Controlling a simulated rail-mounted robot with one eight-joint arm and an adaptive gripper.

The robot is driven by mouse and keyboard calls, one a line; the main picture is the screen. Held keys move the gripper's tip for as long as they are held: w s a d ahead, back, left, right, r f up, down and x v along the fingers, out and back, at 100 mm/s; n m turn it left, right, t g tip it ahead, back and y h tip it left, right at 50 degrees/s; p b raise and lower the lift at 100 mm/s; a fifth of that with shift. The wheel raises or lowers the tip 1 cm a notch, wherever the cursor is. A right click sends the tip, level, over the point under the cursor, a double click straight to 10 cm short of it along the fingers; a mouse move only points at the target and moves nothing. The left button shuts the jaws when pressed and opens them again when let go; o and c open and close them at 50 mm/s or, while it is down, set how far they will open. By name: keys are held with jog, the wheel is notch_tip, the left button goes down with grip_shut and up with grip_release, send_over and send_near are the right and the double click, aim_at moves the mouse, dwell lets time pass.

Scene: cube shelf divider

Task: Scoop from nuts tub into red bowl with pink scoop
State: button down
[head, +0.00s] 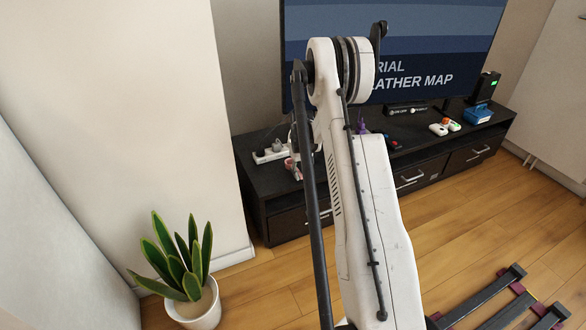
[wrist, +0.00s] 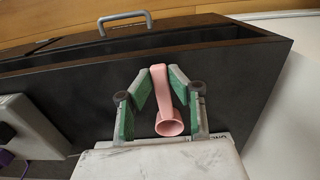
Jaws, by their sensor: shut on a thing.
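The pink scoop (wrist: 161,100) is in the wrist view, its handle between the two green-padded fingers of my gripper (wrist: 158,82). My gripper is shut on the scoop. The scoop's round cup lies toward the bottom of the picture, and I cannot tell whether anything is in it. I cannot identify the nuts tub or the red bowl in either view.
A dark cabinet with drawers (head: 285,222) stands against the wall beneath a screen (head: 430,45). A white power strip (head: 268,155) is at its left end, with small items at its right. A potted plant (head: 185,262) stands at lower left. The wooden floor (head: 470,230) at right is partly clear.

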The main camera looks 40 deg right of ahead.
jog(key=shift+r, duration=0.1)
dwell(0.3)
jog(key=shift+r+p, duration=1.1)
jog(key=shift+r, duration=1.3)
